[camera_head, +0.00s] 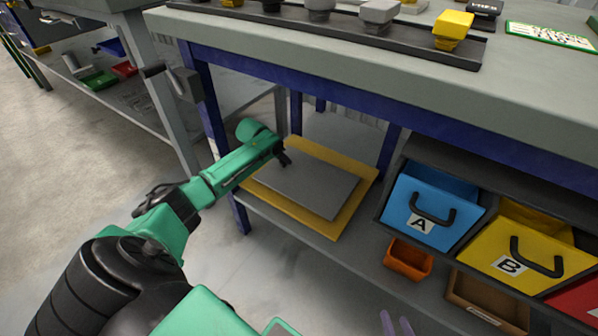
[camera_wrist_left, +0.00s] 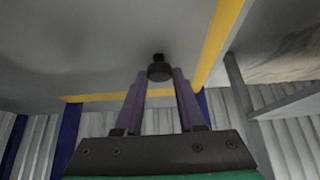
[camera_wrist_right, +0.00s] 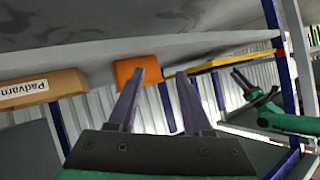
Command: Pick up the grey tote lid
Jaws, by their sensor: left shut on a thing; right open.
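The grey tote lid (camera_head: 318,188) lies flat on a larger yellow sheet or tote top (camera_head: 334,226) on the lower shelf under the table. It fills the upper part of the left wrist view (camera_wrist_left: 90,45), with a black knob (camera_wrist_left: 160,68) on it. My left gripper (camera_head: 283,157) reaches in from the left over the lid. Its purple fingers are shut on the knob, as the left wrist view shows. My right gripper (camera_wrist_right: 158,82) is open and empty. Only its fingertips show at the bottom edge of the head view (camera_head: 397,323), in front of the shelf.
Blue bin A (camera_head: 422,205) and yellow bin B (camera_head: 520,255) stand right of the lid. A small orange bin (camera_head: 408,260) and a brown box (camera_head: 487,300) stand in front of them. The table top (camera_head: 350,55) overhangs the shelf. A blue leg (camera_head: 212,120) rises beside my left arm.

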